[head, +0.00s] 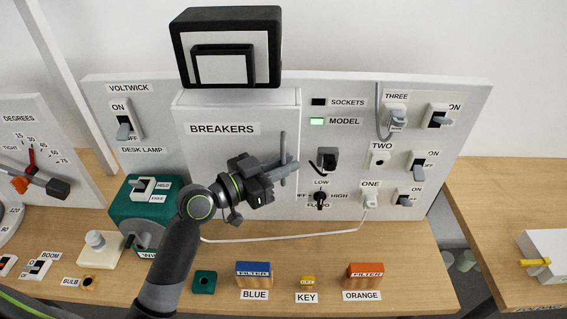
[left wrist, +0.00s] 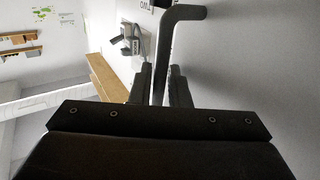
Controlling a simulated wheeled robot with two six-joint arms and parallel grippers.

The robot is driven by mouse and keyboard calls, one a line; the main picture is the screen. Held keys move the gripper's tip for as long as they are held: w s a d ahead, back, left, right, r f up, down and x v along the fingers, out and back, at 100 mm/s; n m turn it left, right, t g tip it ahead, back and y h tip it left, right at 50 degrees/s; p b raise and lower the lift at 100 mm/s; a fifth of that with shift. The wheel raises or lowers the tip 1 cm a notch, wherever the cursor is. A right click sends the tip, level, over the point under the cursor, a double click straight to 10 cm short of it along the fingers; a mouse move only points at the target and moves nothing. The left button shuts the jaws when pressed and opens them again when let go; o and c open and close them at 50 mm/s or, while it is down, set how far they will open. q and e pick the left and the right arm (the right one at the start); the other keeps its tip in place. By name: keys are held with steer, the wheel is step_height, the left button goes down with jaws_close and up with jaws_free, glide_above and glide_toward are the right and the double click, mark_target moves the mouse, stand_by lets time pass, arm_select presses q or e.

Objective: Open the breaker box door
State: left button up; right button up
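The breaker box door (head: 235,155) is a pale panel labelled BREAKERS in the middle of the board. It looks closed. Its grey bar handle (head: 283,148) stands upright near the right edge. My left gripper (head: 286,172) is at the lower part of this handle. In the left wrist view the bent handle (left wrist: 168,45) runs down between the two fingers (left wrist: 160,88), which sit close on both sides of it. The fingers look shut on the handle, though the contact itself is partly hidden. My right gripper is in neither view.
A black-framed box (head: 227,45) stands on top. Right of the door are a black switch (head: 327,159), a knob (head: 320,199) and plugs. A white cable (head: 290,238) runs below. Blue (head: 254,275) and orange filters (head: 365,275) and a yellow key block (head: 307,283) sit in front.

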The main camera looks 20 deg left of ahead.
arm_select(q)
jaws_close()
